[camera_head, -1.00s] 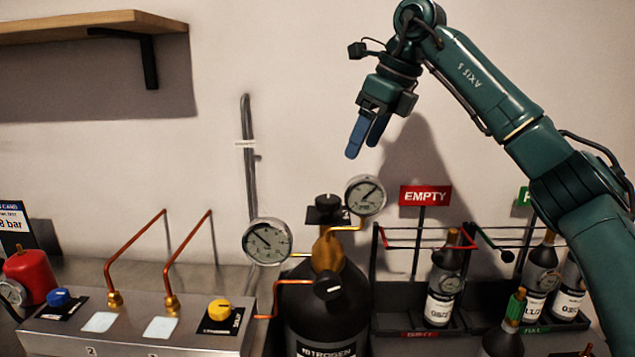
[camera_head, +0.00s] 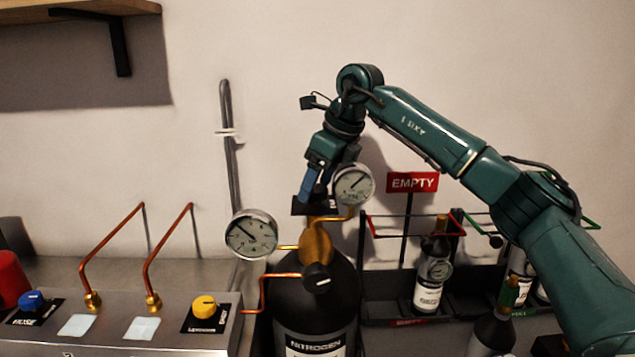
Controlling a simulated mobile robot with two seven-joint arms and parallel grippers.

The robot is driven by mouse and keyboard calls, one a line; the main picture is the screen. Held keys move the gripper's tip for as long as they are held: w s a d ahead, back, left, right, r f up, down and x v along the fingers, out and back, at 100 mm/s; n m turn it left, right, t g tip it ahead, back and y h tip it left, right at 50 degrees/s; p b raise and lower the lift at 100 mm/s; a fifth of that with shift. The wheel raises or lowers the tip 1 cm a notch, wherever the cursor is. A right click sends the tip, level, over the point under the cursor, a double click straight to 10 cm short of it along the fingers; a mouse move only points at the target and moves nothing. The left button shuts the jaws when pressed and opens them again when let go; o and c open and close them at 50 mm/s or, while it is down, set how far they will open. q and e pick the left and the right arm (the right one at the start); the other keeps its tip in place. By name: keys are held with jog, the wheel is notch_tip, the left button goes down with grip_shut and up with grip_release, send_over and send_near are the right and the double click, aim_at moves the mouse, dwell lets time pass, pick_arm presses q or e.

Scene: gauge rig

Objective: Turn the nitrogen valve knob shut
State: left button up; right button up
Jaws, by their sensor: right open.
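The black nitrogen cylinder (camera_head: 300,310) stands upright at centre, with a brass neck (camera_head: 316,242) and two round gauges, left (camera_head: 251,234) and right (camera_head: 353,185). A black plate (camera_head: 300,207) sits above the neck; the dark knob on it is now mostly hidden by my gripper. A second black knob (camera_head: 317,277) is on the cylinder's front. My right gripper (camera_head: 314,192) is open, its blue fingers pointing down at the top knob, just left of the right gauge. I cannot tell whether the fingers touch the knob. My left gripper is not in view.
A metal panel (camera_head: 130,325) with blue (camera_head: 32,300) and yellow (camera_head: 204,306) knobs stands at left, joined by copper pipes. A rack with bottles and a red EMPTY sign (camera_head: 412,182) stands right of the cylinder.

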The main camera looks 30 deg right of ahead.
jog(key=shift+w+f, duration=0.1)
jog(key=shift+f, duration=0.2)
jog(key=shift+c, duration=0.6)
jog(key=c, duration=0.9)
